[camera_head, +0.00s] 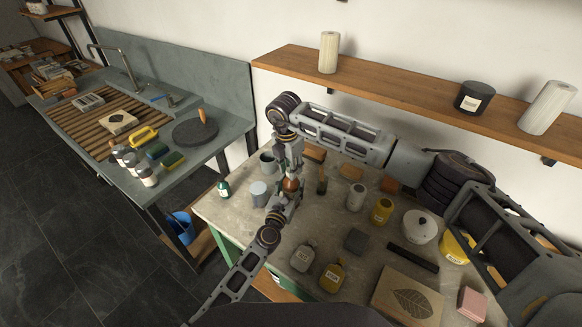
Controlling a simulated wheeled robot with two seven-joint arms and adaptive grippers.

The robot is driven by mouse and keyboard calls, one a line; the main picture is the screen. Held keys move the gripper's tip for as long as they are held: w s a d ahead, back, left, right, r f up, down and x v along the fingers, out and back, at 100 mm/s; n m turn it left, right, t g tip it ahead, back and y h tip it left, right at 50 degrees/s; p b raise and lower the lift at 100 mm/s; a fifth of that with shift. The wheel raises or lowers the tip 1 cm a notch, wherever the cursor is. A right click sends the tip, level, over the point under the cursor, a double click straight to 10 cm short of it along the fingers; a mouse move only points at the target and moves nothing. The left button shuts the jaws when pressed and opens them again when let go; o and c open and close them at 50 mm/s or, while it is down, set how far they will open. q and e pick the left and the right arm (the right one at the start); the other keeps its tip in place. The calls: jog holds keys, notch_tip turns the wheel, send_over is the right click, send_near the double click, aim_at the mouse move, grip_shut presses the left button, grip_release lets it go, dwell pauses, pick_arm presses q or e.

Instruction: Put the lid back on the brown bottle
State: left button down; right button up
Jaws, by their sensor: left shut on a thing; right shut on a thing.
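The brown bottle (291,185) is held upright over the near left part of the worktable, and only part of its amber body shows. My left gripper (285,200) reaches in from below and is shut around the bottle. My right gripper (291,170) hangs from above, pointing down, and is shut right over the bottle's top. The lid is hidden between the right gripper's fingers. I cannot tell whether the lid touches the bottle's neck.
A shelf (400,88) runs above.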

jog(key=m, duration=0.5)
jog(key=shift+w, duration=0.1)
jog(key=m+g, duration=0.1)
jog(key=m, duration=0.4)
jog(key=shift+m, duration=0.3)
jog(key=o, duration=0.7)
notch_tip(320, 180, up, 12)
jog(key=a, duration=0.1)
jog(key=shift+a, duration=0.2)
dwell(0.3)
pick_arm(q)
jog(key=c, duration=0.5)
grip_release()
pick_arm(e)
jog(key=shift+f, duration=0.1)
pick_arm(q)
jog(key=shift+s, duration=0.1)
